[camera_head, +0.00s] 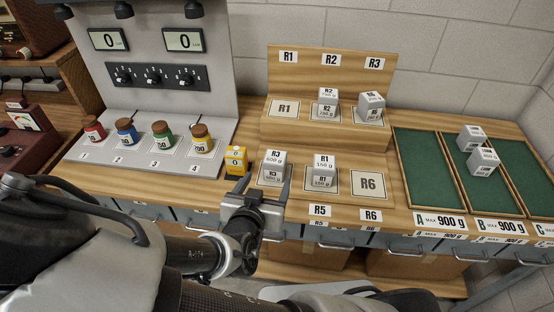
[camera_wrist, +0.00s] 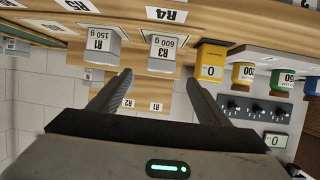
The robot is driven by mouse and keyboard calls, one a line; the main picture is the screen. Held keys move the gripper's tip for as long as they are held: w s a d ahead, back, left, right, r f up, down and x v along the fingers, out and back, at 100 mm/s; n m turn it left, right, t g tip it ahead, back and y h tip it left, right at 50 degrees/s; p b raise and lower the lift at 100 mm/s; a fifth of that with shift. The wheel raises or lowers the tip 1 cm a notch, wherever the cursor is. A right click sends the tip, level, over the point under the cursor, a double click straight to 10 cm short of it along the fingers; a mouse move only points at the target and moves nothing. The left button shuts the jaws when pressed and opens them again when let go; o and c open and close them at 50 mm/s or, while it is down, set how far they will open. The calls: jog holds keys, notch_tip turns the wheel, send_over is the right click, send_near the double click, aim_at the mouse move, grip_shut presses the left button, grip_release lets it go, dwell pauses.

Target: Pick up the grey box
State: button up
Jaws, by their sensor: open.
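Several grey boxes are in view, and the picture does not tell which one is meant. A grey box labelled R3, 600 g (camera_head: 272,168) stands on the wooden riser; it also shows in the wrist view (camera_wrist: 163,48). My gripper (camera_head: 263,184) is open and empty, its fingers apart in front of that box, which shows between them in the wrist view (camera_wrist: 158,80). A grey box labelled R1, 150 g (camera_head: 323,171) stands to its right. Two grey boxes, R2 (camera_head: 327,104) and another (camera_head: 370,107), stand on the upper step. Two more (camera_head: 471,138) (camera_head: 483,161) are in the green trays.
A yellow box (camera_head: 236,161) stands just left of my gripper. Several small colored jars (camera_head: 163,136) stand on the grey panel at left. Green trays (camera_head: 422,170) lie at right, the left one empty. The R6 spot (camera_head: 369,184) is bare.

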aim_at(274, 168)
jog(key=w+f+b, duration=0.1)
jog(key=b, duration=0.1)
jog(key=f+b, duration=0.1)
jog(key=b, duration=0.1)
jog(key=shift+w+d+b, duration=0.2)
jog(key=shift+w+b, duration=0.1)
jog(key=shift+w, duration=0.05)
jog(key=b+x, duration=0.1)
jog(key=x, duration=0.1)
jog(key=b+x, duration=0.2)
jog(key=x, duration=0.1)
jog(key=b+x, duration=0.2)
jog(key=x, duration=0.1)
jog(key=shift+w+d+r, duration=0.1)
jog(key=shift+w+r, duration=0.15)
jog(key=shift+r+b+x, duration=0.1)
jog(key=shift+b+x, duration=0.45)
jog(key=shift+x, duration=1.05)
jog(key=shift+r+b+x, duration=0.15)
jog(key=shift+b+x, duration=0.4)
jog(key=shift+x, duration=1.05)
jog(key=shift+w+r, duration=0.1)
jog(key=shift+w, duration=0.05)
jog(key=c, duration=1.6)
